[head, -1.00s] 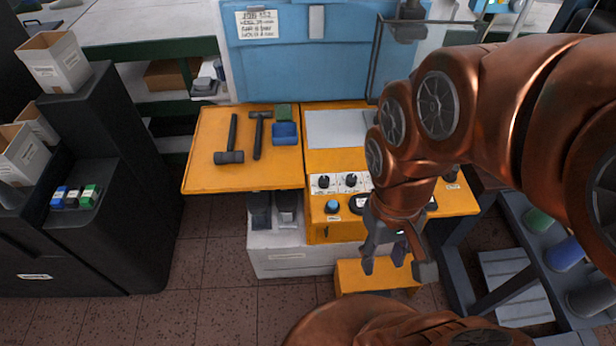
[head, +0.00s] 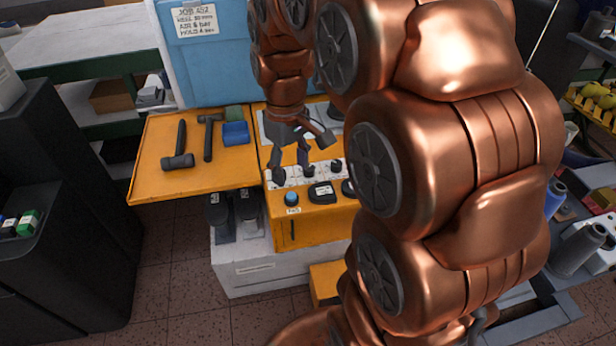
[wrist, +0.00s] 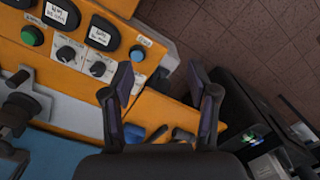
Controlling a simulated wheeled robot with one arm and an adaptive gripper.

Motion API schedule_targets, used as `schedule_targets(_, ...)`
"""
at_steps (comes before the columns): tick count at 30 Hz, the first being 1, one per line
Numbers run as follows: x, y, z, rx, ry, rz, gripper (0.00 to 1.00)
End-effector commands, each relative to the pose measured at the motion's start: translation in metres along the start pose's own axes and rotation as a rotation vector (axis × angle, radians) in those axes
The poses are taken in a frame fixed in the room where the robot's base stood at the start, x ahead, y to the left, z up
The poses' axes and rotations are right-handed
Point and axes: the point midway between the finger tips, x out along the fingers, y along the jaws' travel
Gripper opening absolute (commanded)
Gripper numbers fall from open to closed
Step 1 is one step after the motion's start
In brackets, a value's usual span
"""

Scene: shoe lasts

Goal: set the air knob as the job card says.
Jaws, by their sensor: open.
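The job card (head: 195,20) is on the blue panel at the back; its print is small, and one line seems to give air in bar. A pale strip on the orange machine carries a row of dark knobs: a middle knob (head: 308,170), a right knob (head: 336,166) and a left one at my fingertip. Two knobs (wrist: 66,53) (wrist: 97,68) show in the wrist view; the left one seems hidden behind a finger. I cannot read which is the air knob. My gripper (head: 289,168) is open and empty, over the strip's left end. Contact cannot be told.
A blue button (head: 291,199) and a black labelled display (head: 322,193) sit below the knobs. Two hammers (head: 179,148) (head: 208,135) and a blue block (head: 236,133) lie on the orange shelf to the left. A green button (wrist: 31,36) shows in the wrist view.

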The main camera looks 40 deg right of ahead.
Motion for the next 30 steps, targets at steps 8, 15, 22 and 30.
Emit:
schedule_targets(8, 0.053, 0.086, -0.061, -0.091, 0.034, 0.015, 0.59)
schedule_targets(15, 0.077, 0.139, -0.087, -0.152, 0.056, 0.032, 0.59)
schedule_targets(22, 0.086, 0.154, -0.093, -0.172, 0.059, 0.036, 0.59)
schedule_targets(30, 0.117, 0.153, -0.094, -0.172, 0.055, 0.031, 0.59)
